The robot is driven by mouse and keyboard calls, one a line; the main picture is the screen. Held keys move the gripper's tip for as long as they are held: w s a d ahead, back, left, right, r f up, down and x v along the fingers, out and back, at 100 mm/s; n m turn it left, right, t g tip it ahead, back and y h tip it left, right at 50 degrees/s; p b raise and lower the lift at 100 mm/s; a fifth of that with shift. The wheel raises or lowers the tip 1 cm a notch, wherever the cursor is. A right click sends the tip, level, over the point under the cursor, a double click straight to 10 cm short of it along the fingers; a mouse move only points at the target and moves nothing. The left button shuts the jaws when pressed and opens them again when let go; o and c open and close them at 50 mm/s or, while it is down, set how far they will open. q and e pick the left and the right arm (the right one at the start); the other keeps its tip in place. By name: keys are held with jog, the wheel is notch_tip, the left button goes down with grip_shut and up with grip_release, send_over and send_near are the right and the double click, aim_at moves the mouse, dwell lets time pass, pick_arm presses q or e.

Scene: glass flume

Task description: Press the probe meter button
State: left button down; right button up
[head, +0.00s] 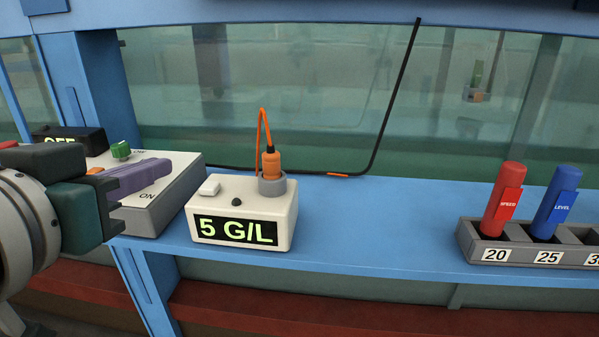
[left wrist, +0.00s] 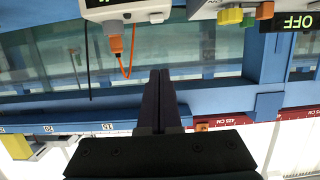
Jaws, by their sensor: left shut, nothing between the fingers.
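The probe meter (head: 282,226) is a white box on the blue ledge, and its display reads 5 G/L. A white raised button (head: 210,187) is on its top left, beside a small dark knob (head: 236,202). An orange probe (head: 270,163) stands in a grey socket (head: 271,184) at the back right of its top. My left gripper (head: 168,166) has its purple fingers shut and empty, to the left of the meter and apart from the button. The left wrist view shows the shut fingers (left wrist: 159,73) and the meter (left wrist: 124,11) at the top. My right gripper is out of view.
A control box (head: 170,205) with a green knob (head: 121,150) and OFF display (head: 62,137) is behind my left fingers. A grey rack (head: 480,247) at right holds red (head: 503,190) and blue (head: 555,205) cylinders. A black cable runs behind. The ledge between meter and rack is clear.

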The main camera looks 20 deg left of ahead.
pick_arm(q)
jog(key=b, duration=0.1)
send_over(203, 202)
jog(key=shift+w+f, duration=0.25)
jog(key=shift+f, duration=1)
jog(key=f, duration=0.1)
jog(key=f+b, duration=0.1)
jog(key=f, duration=0.1)
jog(key=shift+s, duration=0.2)
jog(key=shift+f, duration=0.5)
